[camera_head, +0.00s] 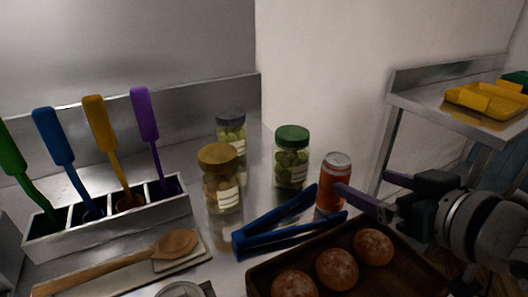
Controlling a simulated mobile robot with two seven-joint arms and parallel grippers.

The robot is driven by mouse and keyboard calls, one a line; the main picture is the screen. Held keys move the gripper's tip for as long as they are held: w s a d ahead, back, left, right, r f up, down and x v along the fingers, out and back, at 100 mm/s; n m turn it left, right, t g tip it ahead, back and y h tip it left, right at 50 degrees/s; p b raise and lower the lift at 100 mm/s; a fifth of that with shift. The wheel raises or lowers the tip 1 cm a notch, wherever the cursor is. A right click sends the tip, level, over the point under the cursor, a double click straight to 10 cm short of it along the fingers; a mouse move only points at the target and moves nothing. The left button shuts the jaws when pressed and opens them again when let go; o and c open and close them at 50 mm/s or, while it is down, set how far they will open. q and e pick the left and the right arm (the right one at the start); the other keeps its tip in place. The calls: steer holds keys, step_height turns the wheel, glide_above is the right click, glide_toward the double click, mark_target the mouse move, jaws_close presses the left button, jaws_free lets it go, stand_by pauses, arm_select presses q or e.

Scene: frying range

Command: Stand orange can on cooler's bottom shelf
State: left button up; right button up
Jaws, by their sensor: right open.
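The orange can (328,186) stands upright on the steel counter, behind the dark tray. My right gripper (365,184) comes in from the right with its purple-tipped fingers apart. One finger reaches across the can's right edge in the picture; I cannot tell whether it touches. Nothing is held between the fingers. The cooler and its bottom shelf are not in view. My left gripper is not in view.
Blue tongs (280,225) lie left of the can. A tray of buns (262,283) is in front. A green-lidded jar (291,165), a gold-lidded jar (222,185) and a grey-lidded jar (231,130) stand behind. A utensil holder (110,229) and wooden spoon (120,265) are left.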

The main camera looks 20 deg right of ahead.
mark_target(345, 173)
steer(key=x, duration=0.4)
steer(key=shift+d+r, duration=0.1)
steer(key=shift+r, duration=0.1)
steer(key=b+x, duration=0.1)
steer(key=x, duration=0.4)
steer(key=shift+w+a, duration=0.1)
steer(key=shift+a, duration=0.2)
jaws_close()
